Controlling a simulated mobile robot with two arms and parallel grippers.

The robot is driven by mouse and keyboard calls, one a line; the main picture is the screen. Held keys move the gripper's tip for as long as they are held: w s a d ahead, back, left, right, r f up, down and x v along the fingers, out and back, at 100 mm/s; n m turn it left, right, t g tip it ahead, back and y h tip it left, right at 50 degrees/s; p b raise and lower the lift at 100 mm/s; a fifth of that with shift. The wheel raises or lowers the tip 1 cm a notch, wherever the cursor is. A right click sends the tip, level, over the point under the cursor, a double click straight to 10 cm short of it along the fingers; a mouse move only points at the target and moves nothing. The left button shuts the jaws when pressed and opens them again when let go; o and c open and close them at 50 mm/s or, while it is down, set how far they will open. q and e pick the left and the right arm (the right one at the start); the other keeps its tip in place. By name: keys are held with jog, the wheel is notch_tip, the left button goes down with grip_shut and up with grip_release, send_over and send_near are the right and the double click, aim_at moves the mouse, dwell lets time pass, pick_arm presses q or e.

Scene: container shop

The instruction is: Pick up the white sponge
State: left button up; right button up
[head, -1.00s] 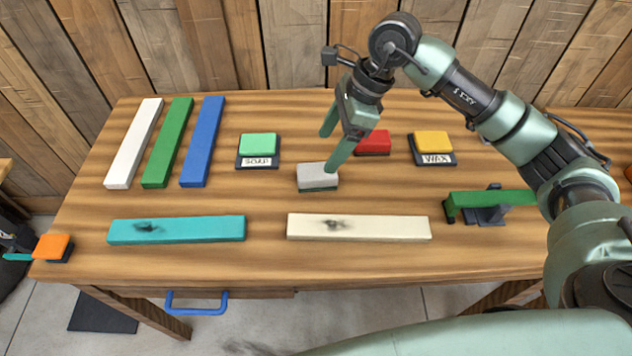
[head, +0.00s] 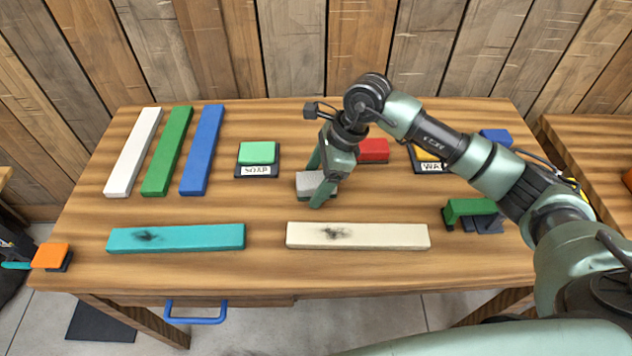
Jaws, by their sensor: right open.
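The white sponge (head: 306,181) is a small greyish-white block with a darker green underside, lying on the middle of the wooden table. My right gripper (head: 318,178) is down over it, jaws apart. One green finger is at its far side and the other crosses in front of its near right part. The fingers hide part of the sponge, and I cannot tell whether they touch it. My left gripper is not in view.
On the table (head: 200,275), a green SOAP block (head: 258,153), a red block (head: 374,150) and a WAX block (head: 430,152) stand near the sponge. A cream bar (head: 380,236) and a teal bar (head: 180,238) lie in front. White, green and blue bars lie back left.

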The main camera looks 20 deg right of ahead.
aim_at(316, 178)
jog(key=shift+c, duration=0.2)
jog(key=c, duration=1.4)
jog(key=shift+r, duration=0.1)
notch_tip(316, 178, up, 20)
jog(key=shift+b, duration=0.65)
